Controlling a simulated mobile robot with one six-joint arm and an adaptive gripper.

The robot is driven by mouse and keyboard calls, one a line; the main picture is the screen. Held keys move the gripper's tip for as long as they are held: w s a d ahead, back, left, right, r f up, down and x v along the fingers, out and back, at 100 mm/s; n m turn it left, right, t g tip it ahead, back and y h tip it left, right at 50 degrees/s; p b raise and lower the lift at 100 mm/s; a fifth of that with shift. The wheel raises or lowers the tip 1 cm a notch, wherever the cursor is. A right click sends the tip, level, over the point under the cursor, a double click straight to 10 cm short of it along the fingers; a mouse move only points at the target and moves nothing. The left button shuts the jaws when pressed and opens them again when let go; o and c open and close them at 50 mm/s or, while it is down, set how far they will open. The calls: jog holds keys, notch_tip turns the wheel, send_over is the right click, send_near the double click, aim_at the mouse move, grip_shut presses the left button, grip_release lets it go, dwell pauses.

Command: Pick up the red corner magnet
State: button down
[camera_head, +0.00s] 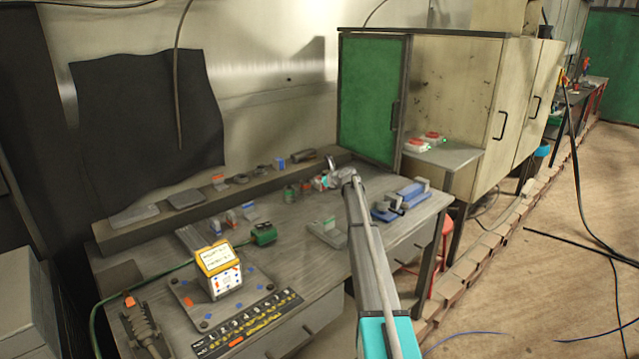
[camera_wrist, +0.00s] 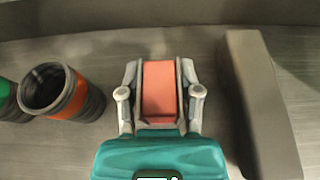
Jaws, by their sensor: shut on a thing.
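The red corner magnet (camera_wrist: 160,90) fills the space between the two grey fingers of my gripper (camera_wrist: 160,78) in the wrist view. The fingers are shut on its left and right sides. Its lower part is hidden by the gripper. In the head view my gripper (camera_head: 330,180) is over the back of the workbench, near the shelf step, and the magnet is too small there to make out clearly. I cannot tell whether the magnet touches the bench.
A dark cylinder with an orange band (camera_wrist: 66,93) stands left of my gripper, with a green one (camera_wrist: 6,100) beyond it. A long grey block (camera_wrist: 257,105) lies close on the right. A blue vise-like tool (camera_head: 402,200) sits on the workbench (camera_head: 290,262). A green-doored cabinet (camera_head: 372,100) stands behind.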

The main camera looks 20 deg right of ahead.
jog(key=shift+r, duration=0.15)
notch_tip(320, 180, up, 2)
jog(key=shift+p, duration=1.1)
jog(key=s+d+r+p, duration=0.4)
jog(key=s+r+p, duration=0.6)
jog(key=s, duration=0.3)
jog(key=shift+d+r+p, duration=0.2)
jog(key=shift+r+p, duration=0.15)
jog(key=shift+s+d, duration=0.15)
